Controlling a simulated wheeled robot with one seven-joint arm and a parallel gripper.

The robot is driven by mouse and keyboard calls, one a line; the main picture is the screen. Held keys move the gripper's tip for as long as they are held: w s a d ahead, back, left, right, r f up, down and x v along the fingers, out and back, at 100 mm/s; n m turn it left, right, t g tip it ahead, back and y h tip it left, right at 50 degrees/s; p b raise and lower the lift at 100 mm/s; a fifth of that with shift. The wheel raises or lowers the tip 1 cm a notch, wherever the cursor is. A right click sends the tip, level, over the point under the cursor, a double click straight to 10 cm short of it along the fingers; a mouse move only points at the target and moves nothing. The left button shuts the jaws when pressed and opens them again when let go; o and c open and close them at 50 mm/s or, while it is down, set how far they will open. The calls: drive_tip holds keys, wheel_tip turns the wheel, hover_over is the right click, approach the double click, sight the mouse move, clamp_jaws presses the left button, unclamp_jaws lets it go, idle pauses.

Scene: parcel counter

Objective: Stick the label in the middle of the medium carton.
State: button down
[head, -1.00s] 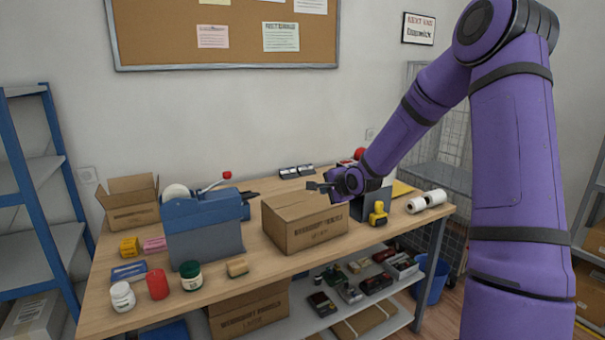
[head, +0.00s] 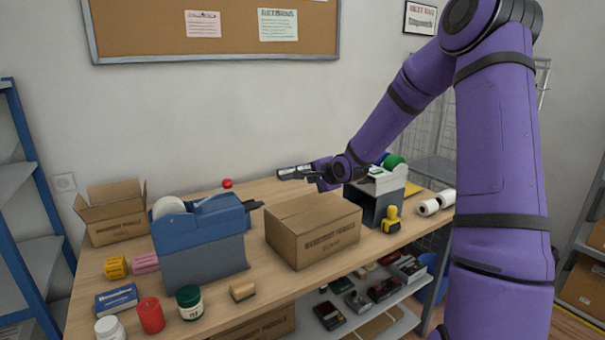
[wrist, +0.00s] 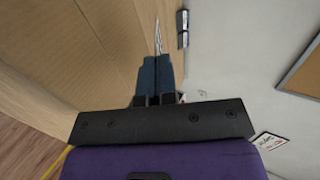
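The medium carton (head: 312,232) is a closed brown box with dark print, standing mid-table. Its top is bare; a centre seam shows. My gripper (head: 303,173) is in the air above the carton's far side, apart from it. In the wrist view my gripper's two dark fingers (wrist: 156,70) are close together. A thin pale sliver (wrist: 158,36) sticks out between their tips; it looks like the label seen edge-on. Its face and print are hidden. The carton's cardboard (wrist: 105,35) fills part of the wrist view's left.
A grey label dispenser (head: 365,205) and yellow stamp (head: 391,220) stand right of the carton. A large blue tape dispenser (head: 200,240) stands left. An open carton (head: 117,213) is at the back left. White rolls (head: 430,206) lie at the right end.

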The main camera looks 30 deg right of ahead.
drive_tip(key=shift+w+f, duration=0.1)
drive_tip(key=shift+w, duration=0.35)
drive_tip(key=shift+f, duration=4.4)
drive_tip(key=c, duration=1.3)
unclamp_jaws()
drive_tip(key=shift+v, duration=2.8)
